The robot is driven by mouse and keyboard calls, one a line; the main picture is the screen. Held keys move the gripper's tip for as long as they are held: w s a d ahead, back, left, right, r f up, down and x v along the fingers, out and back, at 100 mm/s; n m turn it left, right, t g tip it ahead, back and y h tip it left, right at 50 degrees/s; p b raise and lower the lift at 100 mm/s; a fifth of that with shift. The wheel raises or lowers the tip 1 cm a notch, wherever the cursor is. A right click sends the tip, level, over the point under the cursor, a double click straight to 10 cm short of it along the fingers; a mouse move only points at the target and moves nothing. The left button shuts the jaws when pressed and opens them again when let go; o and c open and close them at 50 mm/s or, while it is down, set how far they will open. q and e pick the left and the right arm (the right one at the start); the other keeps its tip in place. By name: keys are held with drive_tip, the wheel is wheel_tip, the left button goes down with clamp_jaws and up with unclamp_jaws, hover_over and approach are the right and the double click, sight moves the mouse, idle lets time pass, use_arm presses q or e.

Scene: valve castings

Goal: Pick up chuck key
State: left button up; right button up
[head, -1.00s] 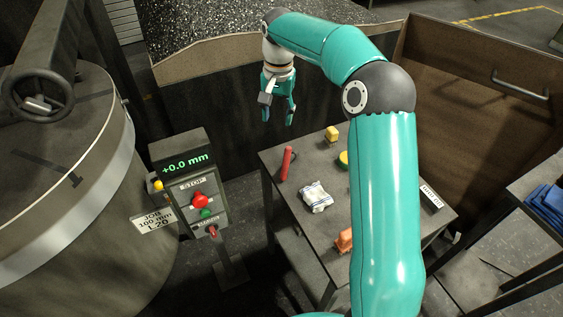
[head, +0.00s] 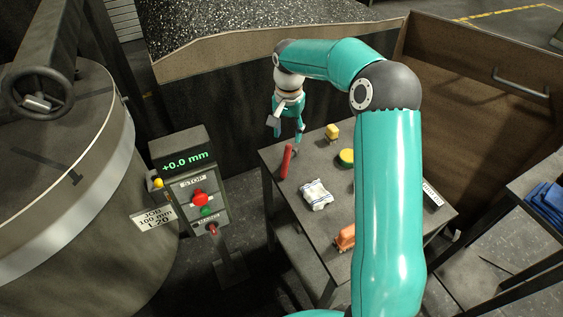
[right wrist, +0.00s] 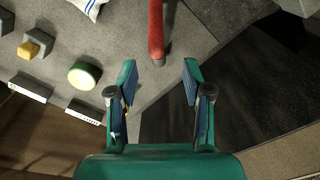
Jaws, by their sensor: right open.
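A red bar-shaped tool (head: 287,161) lies near the left edge of the dark table; it may be the chuck key, but its shape does not make this certain. It also shows at the top of the right wrist view (right wrist: 156,28), with a small grey end towards my gripper. My right gripper (head: 286,134) hangs just beyond the tool's far end. In the right wrist view my right gripper (right wrist: 159,74) is open and empty, its fingers either side of the line of the tool. My left gripper is not in view.
The table (head: 283,202) also holds a white striped cloth (head: 315,195), a yellow block (head: 332,132), a green-rimmed yellow disc (head: 346,157) and an orange object (head: 345,237). A control post (head: 188,190) reading +0.0 mm stands left of the table.

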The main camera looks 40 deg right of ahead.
sight(287, 144)
drive_tip(key=f, duration=0.2)
drive_tip(key=f+p, duration=0.1)
drive_tip(key=f, duration=0.2)
drive_tip(key=shift+s+a, duration=0.15)
drive_tip(key=shift+a, duration=0.05)
clamp_jaws()
